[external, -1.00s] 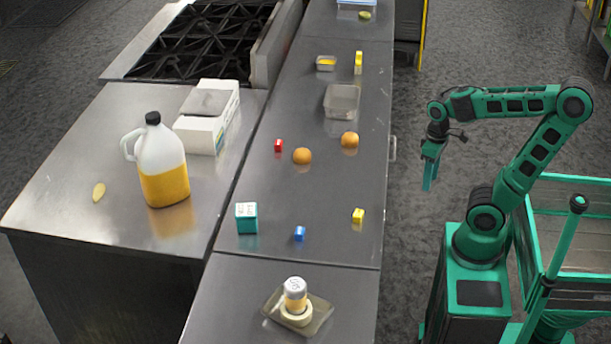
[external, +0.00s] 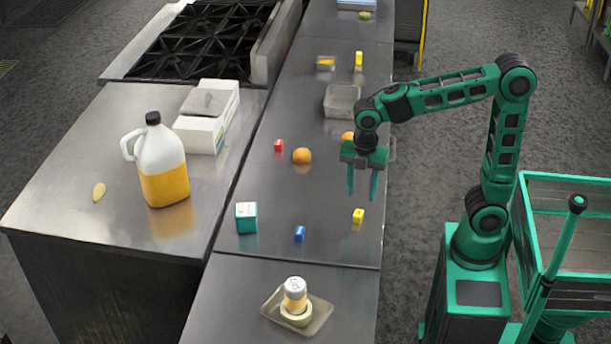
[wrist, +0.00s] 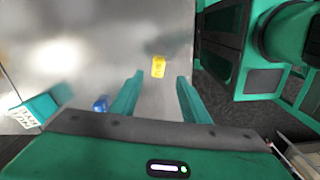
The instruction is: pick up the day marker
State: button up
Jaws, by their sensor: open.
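No object carries a readable day name, so I cannot tell for certain which one is the day marker. Small coloured blocks lie on the steel counter: a yellow block (external: 358,215), a blue block (external: 300,233) and a red block (external: 279,145). My gripper (external: 361,196) is open and empty, pointing down over the counter's right side, above the yellow block. In the wrist view, the yellow block (wrist: 158,66) shows between and just beyond the fingertips of my gripper (wrist: 160,78), apart from them. The blue block (wrist: 100,104) is left of the fingers.
A teal-and-white box (external: 246,218) stands left of the blue block. Two oranges, one (external: 302,156) clear and one partly behind my gripper, lie farther back near a clear container (external: 342,101). A tray (external: 316,322) holding a jar (external: 295,293) is in front.

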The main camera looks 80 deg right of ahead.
aim_at(357, 210)
jog(key=shift+w+d+f, duration=0.1)
jog(key=shift+f, duration=1.75)
jog(key=shift+w+f, duration=0.1)
jog(key=shift+f, duration=1.75)
grip_shut()
